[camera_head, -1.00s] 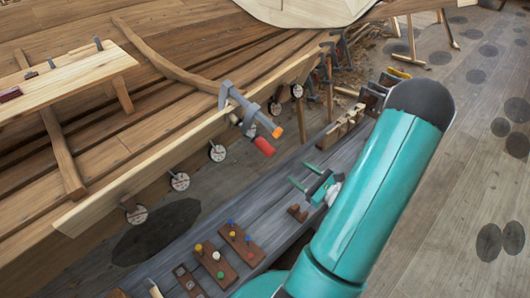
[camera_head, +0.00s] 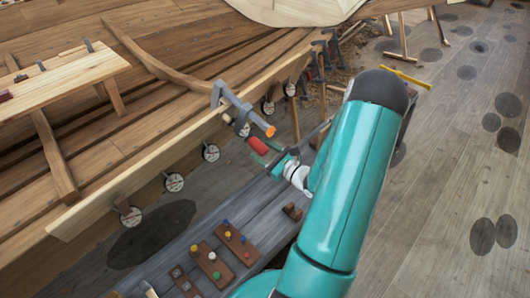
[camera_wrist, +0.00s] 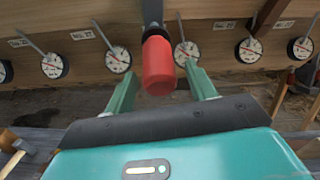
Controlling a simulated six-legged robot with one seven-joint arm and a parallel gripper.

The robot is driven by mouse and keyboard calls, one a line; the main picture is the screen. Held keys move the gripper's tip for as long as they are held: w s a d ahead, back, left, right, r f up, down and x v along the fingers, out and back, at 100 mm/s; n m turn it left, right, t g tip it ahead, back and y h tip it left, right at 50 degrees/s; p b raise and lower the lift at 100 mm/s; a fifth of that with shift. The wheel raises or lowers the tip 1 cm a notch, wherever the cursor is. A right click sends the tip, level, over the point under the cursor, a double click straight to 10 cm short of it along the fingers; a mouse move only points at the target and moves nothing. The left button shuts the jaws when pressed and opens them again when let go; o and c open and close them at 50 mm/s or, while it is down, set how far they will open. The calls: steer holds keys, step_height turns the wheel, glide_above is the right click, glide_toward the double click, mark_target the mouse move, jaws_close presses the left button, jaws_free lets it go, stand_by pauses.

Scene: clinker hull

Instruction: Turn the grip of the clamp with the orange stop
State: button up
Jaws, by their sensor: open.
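The grey clamp (camera_head: 231,100) sits on the hull's plank edge in the head view, with an orange stop (camera_head: 270,131) at its bar's end. Its red grip (camera_head: 257,145) hangs below the bar. In the wrist view the red grip (camera_wrist: 158,66) is at the upper middle, on a dark spindle. My gripper (camera_wrist: 159,74) is open, with one teal finger on each side of the grip and gaps showing on both sides. In the head view my gripper (camera_head: 270,157) is just beside the grip, partly hidden by my arm. The orange stop is not visible in the wrist view.
Round dial gauges (camera_head: 211,153) hang along the hull plank (camera_head: 140,180). A grey bench (camera_head: 195,262) with pegged wooden blocks (camera_head: 237,243) stands below. More clamps (camera_head: 318,58) sit farther along the hull. Open floor (camera_head: 440,190) lies to the right.

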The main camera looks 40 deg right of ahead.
steer(key=c, duration=1)
steer(key=m+y, duration=0.2)
steer(key=shift+y, duration=0.3)
steer(key=m+y, duration=0.1)
steer(key=m, duration=0.1)
steer(key=shift+m+g+y, duration=0.3)
steer(key=shift+y, duration=0.1)
steer(key=shift+f+m+y, duration=0.1)
steer(key=shift+m+y, duration=0.8)
steer(key=shift+m, duration=0.1)
steer(key=shift+s+d+m+y, duration=0.1)
steer(key=shift+m+y, duration=0.9)
steer(key=shift+m, duration=0.3)
